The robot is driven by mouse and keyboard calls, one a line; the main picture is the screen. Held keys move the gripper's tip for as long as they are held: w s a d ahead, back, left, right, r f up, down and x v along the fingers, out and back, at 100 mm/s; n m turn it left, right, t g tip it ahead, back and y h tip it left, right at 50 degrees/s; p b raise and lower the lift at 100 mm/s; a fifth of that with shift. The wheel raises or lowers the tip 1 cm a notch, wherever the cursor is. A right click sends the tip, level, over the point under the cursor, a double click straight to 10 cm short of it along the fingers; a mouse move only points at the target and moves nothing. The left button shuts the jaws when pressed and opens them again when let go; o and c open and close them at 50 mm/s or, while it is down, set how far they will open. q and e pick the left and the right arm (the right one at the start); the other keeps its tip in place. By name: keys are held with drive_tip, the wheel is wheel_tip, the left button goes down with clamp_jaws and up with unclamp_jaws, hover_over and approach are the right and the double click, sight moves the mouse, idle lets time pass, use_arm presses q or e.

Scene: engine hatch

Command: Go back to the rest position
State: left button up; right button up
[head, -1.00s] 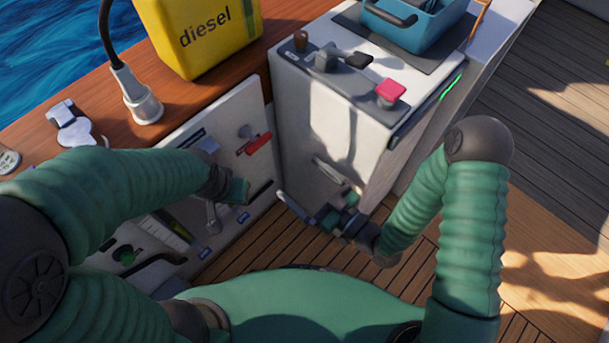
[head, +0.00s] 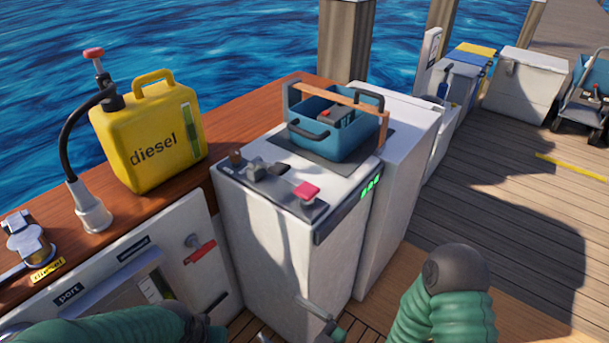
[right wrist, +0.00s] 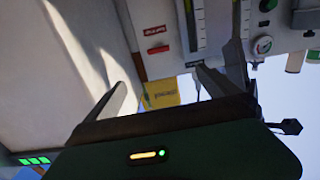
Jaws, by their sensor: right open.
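My right gripper (head: 283,319) is low at the bottom edge of the head view, in front of the white cabinet (head: 275,245). In the right wrist view its two fingers (right wrist: 157,75) stand apart with nothing between them. My left arm's green sleeve shows at the bottom left. My left gripper (head: 208,328) is a dark shape beside the lower part of the port panel (head: 170,250), mostly cut off by the frame, so its jaws cannot be judged.
A yellow diesel can (head: 150,135) stands on the wooden ledge (head: 245,125) beside a hose nozzle (head: 92,212). A blue toolbox (head: 335,130) sits on the cabinet near a red knob (head: 307,190). A red handle (head: 199,251) sticks out of the panel. Open deck (head: 500,190) lies right.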

drive_tip(key=w+d+f+g+h, duration=0.2)
drive_tip(key=w+d+f+h, duration=0.2)
drive_tip(key=d+f+h, duration=0.15)
drive_tip(key=s+d+r+m+g+h, duration=0.1)
drive_tip(key=d+m+g+h, duration=0.2)
drive_tip(key=d, duration=0.5)
drive_tip(key=s+d+r+m+h, duration=0.25)
drive_tip(key=d+h, duration=0.25)
drive_tip(key=d, duration=0.3)
drive_tip(key=s+d+r+m+g, duration=0.3)
drive_tip(key=s+m, duration=0.2)
drive_tip(key=s, duration=0.1)
use_arm(q)
drive_tip(key=w+p+v, duration=0.3)
drive_tip(key=p+v, duration=1.2)
drive_tip(key=p, duration=0.1)
drive_tip(key=w+r+p+v, duration=0.1)
drive_tip(key=w+p+v, duration=0.3)
drive_tip(key=p+v, duration=1.2)
drive_tip(key=shift+d+r, duration=0.35)
drive_tip(key=shift+r, duration=0.15)
use_arm(e)
wheel_tip(320, 180, up, 32)
drive_tip(key=shift+s, duration=0.4)
drive_tip(key=shift+h, duration=0.25)
